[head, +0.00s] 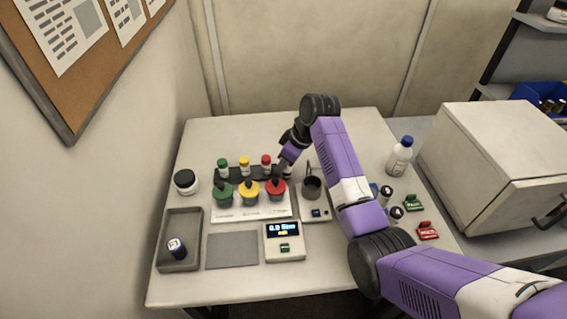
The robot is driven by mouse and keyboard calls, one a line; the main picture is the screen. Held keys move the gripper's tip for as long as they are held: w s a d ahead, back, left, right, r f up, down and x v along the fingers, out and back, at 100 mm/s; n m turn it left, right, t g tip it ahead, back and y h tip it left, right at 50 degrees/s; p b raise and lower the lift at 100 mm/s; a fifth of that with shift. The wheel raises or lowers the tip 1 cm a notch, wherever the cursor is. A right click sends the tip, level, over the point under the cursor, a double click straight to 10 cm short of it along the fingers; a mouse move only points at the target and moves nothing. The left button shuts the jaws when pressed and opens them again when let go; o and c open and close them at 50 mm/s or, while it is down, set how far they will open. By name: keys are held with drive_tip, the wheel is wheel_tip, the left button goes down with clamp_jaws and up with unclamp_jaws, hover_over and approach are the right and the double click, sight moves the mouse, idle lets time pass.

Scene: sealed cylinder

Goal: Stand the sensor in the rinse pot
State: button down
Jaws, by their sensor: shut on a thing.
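My gripper (281,171) is at the end of the purple arm and points down at the red-topped pot (276,190). It is shut on a small dark thing just above that pot. The thing is too small and too covered by the fingers to tell whether it is the sensor or the lid's knob. A dark, open-topped pot (313,188), likely the rinse pot, stands just right of the gripper, with a thin upright rod at its back. The yellow-topped pot (249,193) and green-topped pot (222,194) stand left of the red one.
Small bottles with coloured caps stand in a dark rack (234,174) behind the pots. In front are a display box (285,241), a bare grey mat (231,251) and a tray (166,260) holding a small cylinder. A white bottle (399,157) and a large box (495,160) are right.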

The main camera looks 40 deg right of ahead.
drive_tip(key=shift+f, duration=0.15)
drive_tip(key=c, duration=1.5)
unclamp_jaws()
drive_tip(key=shift+f, duration=0.1)
drive_tip(key=shift+c, duration=0.2)
drive_tip(key=o, duration=0.4)
drive_tip(key=shift+o, duration=0.2)
